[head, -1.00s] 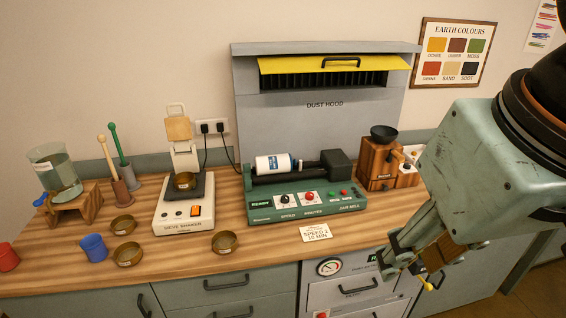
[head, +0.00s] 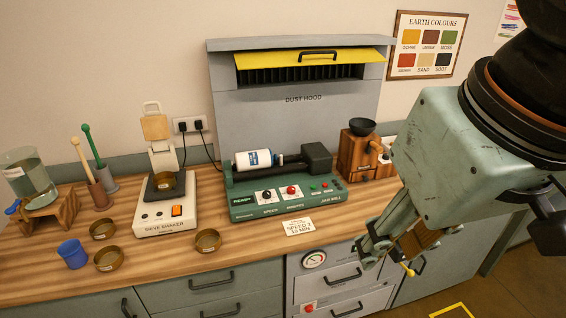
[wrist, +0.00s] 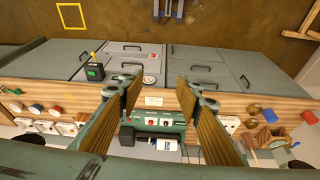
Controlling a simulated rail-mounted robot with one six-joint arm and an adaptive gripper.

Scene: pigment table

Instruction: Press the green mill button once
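The green jar mill (head: 243,212) stands on the wooden counter, a white jar (head: 254,159) on its rollers. Its front panel carries a black knob (head: 266,196), a red knob (head: 291,191) and small buttons at its right end. The green button (head: 314,187) is tiny there. In the wrist view the mill (wrist: 135,140) shows upside down, beyond and between my fingers. My gripper (head: 388,256) is in front of the counter, right of and lower than the mill, touching nothing I can see. Its two fingers are wide apart and empty in the wrist view (wrist: 160,88).
A wooden grinder (head: 358,152) stands right of the mill, the sieve shaker (head: 165,213) left of it. A speed card (head: 299,227) lies in front of the mill. Brass bowls and a blue cup (head: 73,254) are further left. The dust hood (head: 225,110) rises behind.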

